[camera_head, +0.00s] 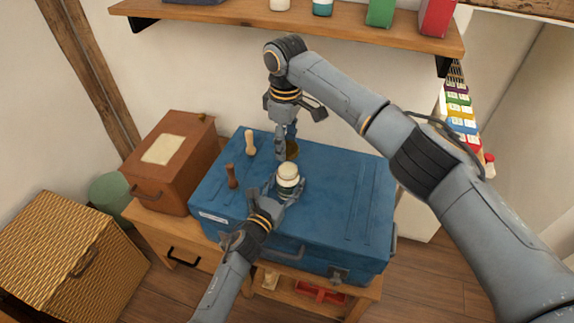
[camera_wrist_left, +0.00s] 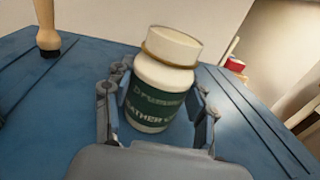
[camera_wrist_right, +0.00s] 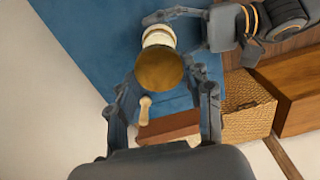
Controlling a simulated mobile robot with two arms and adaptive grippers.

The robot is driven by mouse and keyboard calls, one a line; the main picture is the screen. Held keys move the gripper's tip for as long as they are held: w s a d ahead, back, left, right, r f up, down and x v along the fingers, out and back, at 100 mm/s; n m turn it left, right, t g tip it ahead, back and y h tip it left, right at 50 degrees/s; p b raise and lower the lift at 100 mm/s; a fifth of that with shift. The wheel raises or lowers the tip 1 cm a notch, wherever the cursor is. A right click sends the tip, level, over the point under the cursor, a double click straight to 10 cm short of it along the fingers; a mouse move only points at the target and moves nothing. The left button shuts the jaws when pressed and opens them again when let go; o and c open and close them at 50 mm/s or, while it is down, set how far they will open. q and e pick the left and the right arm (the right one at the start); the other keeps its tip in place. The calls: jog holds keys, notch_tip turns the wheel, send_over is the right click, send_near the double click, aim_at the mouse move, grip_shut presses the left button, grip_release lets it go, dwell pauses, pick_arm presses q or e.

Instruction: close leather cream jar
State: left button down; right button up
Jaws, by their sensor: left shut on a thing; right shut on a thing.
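The leather cream jar (camera_head: 288,184), white with a green label, stands above or on the blue trunk. My left gripper (camera_head: 284,190) is shut around its body. In the left wrist view the jar (camera_wrist_left: 155,100) is slightly tilted, with a gold ring below its pale top. My right gripper (camera_head: 287,143) points down just behind the jar and is shut on a round brown-gold lid (camera_head: 292,150). In the right wrist view the lid (camera_wrist_right: 160,70) sits between the fingers and overlaps the jar (camera_wrist_right: 158,36). The lid appears apart from the jar in the head view.
The blue trunk (camera_head: 345,215) carries a pale-handled brush (camera_head: 250,143) and a dark-handled one (camera_head: 232,176) at its left. A brown box (camera_head: 172,165) stands left of it, a wicker chest (camera_head: 60,245) further left. A wall shelf (camera_head: 300,14) runs above. The trunk's right side is clear.

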aim_at(286, 168)
jog(key=shift+f, duration=1.95)
jog(key=shift+f, duration=0.1)
jog(key=shift+f, duration=0.8)
jog(key=shift+f, duration=0.55)
